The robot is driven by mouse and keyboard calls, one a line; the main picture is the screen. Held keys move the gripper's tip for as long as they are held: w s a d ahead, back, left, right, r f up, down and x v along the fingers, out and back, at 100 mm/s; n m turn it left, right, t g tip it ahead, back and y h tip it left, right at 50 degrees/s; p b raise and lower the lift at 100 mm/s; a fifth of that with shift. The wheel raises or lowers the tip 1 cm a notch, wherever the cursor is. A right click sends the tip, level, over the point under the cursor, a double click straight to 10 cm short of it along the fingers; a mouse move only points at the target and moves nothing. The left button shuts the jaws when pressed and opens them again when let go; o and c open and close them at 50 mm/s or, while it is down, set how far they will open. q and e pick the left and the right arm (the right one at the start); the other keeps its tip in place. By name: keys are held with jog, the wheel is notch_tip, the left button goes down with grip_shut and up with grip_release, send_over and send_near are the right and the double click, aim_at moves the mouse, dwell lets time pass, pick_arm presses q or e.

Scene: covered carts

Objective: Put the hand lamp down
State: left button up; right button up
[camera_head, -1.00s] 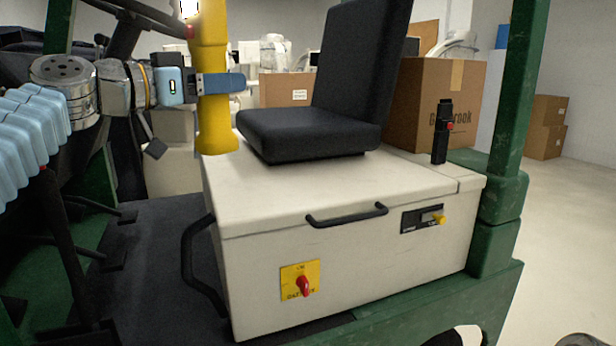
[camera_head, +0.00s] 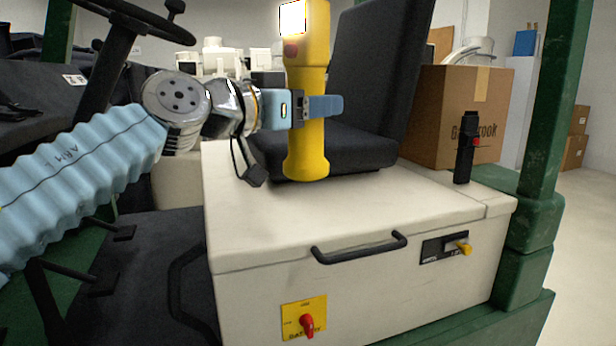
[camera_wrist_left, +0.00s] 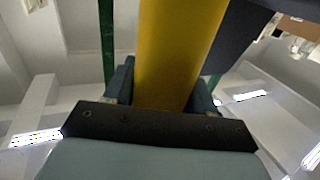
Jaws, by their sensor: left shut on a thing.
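The yellow hand lamp (camera_head: 306,145) is upright in the head view, with its lit white face (camera_head: 292,18) at the top. My left gripper (camera_head: 322,107) is shut around the middle of its body. The lamp's lower end shows in front of the black seat (camera_head: 345,145) and over the cream box top (camera_head: 330,210); I cannot tell whether it touches anything. In the left wrist view the yellow lamp body (camera_wrist_left: 175,50) passes between the two blue fingers. My right gripper is not in view.
The cream box has a black handle (camera_head: 360,250) and a red switch (camera_head: 307,325). A black stick-like device (camera_head: 466,148) stands at its right rear. Cardboard boxes (camera_head: 425,110) are behind. A steering wheel (camera_head: 130,22) and green posts (camera_head: 545,90) flank the seat. The front box top is clear.

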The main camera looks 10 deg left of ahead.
pick_arm(q)
jog(key=w+a+f+b, duration=0.2)
jog(key=w+f+b, duration=0.2)
jog(key=w+f, duration=0.5)
notch_tip(320, 180, down, 2)
jog(key=shift+w+a+f, duration=0.2)
jog(key=shift+w+a, duration=0.05)
jog(key=shift+a, duration=0.05)
jog(key=o, duration=1.4)
jog(key=v, duration=1.2)
jog(key=shift+p, duration=0.45)
